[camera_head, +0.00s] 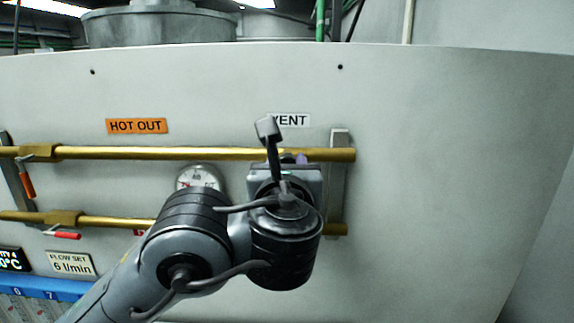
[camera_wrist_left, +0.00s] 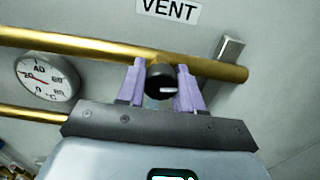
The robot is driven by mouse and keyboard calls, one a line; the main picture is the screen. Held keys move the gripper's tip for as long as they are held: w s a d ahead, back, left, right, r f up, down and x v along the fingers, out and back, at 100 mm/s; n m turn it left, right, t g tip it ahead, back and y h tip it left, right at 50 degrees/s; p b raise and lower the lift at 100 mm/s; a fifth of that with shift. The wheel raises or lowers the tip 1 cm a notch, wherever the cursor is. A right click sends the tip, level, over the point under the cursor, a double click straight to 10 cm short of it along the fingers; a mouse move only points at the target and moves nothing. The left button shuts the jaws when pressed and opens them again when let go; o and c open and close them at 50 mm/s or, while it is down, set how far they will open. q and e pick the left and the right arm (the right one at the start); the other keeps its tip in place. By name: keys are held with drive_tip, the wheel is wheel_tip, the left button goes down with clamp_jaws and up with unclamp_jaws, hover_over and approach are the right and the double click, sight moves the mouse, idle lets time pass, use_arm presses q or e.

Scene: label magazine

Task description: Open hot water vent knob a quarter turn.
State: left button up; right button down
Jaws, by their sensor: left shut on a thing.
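The black vent knob (camera_wrist_left: 158,82) sits on the upper brass pipe (camera_wrist_left: 110,52), just below the white VENT label (camera_wrist_left: 168,9). A short pale mark on its face lies roughly level. My left gripper (camera_wrist_left: 161,70) is shut on the knob, with one purple finger at each side. In the head view, my left gripper (camera_head: 292,158) is at the right part of the upper pipe, under the partly covered VENT label (camera_head: 290,121). My wrist hides the knob there. My right gripper is not in view.
A round dial gauge (camera_head: 198,178) is left of my wrist, and it shows fully in the wrist view (camera_wrist_left: 47,76). Red-handled valves (camera_head: 27,184) sit on the pipes at the left. An orange HOT OUT label (camera_head: 137,126) is above. The panel at right is clear.

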use_arm(q)
drive_tip(key=shift+f+n+b, duration=0.2)
drive_tip(key=shift+n+b, duration=0.95)
drive_tip(key=shift+n, duration=0.05)
drive_tip(key=n+b, duration=0.2)
drive_tip(key=shift+n, duration=0.3)
drive_tip(key=n+b, duration=0.3)
drive_tip(key=n, duration=0.2)
drive_tip(key=shift+r, duration=0.1)
drive_tip(key=shift+r+n+b, duration=0.1)
drive_tip(key=shift+n+b, duration=0.45)
drive_tip(key=shift+n, duration=0.35)
drive_tip(key=o, duration=1)
drive_tip(key=shift+o, duration=0.2)
